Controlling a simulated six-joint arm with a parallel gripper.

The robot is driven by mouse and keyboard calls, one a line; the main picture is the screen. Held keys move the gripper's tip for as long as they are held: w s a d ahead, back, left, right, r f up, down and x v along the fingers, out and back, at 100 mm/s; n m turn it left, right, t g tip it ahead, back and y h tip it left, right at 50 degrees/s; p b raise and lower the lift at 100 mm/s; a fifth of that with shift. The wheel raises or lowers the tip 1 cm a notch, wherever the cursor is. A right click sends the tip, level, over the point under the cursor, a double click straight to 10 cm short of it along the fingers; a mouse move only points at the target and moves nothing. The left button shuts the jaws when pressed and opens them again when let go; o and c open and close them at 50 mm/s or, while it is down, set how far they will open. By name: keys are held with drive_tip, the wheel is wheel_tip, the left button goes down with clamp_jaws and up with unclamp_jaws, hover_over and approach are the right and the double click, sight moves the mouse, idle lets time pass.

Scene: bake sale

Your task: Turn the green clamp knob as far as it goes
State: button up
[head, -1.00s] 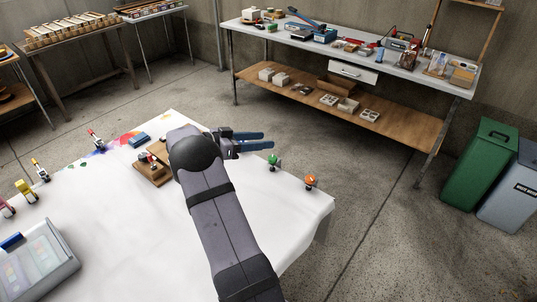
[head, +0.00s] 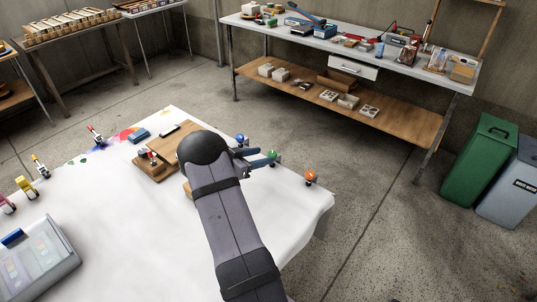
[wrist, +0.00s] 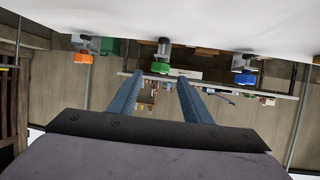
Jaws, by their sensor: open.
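The green clamp knob (wrist: 161,67) hangs under the table edge on its clamp in the wrist view, just beyond my fingertips and roughly in line with the gap between them. In the head view the green knob (head: 274,155) stands at the table's far edge, right at the tips of my gripper (head: 268,160), partly hidden by a finger. My gripper, seen in the wrist view (wrist: 160,78), is open with its two blue fingers apart and nothing between them.
An orange clamp knob (head: 310,176) and a blue clamp knob (head: 240,139) stand on the same edge, either side of the green one. A wooden board (head: 174,146) lies behind my arm. The floor beyond the edge is clear.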

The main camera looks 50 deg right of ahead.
sight(272, 154)
drive_tip(key=shift+x, duration=2.35)
drive_tip(key=shift+c, duration=0.4)
drive_tip(key=c, duration=1)
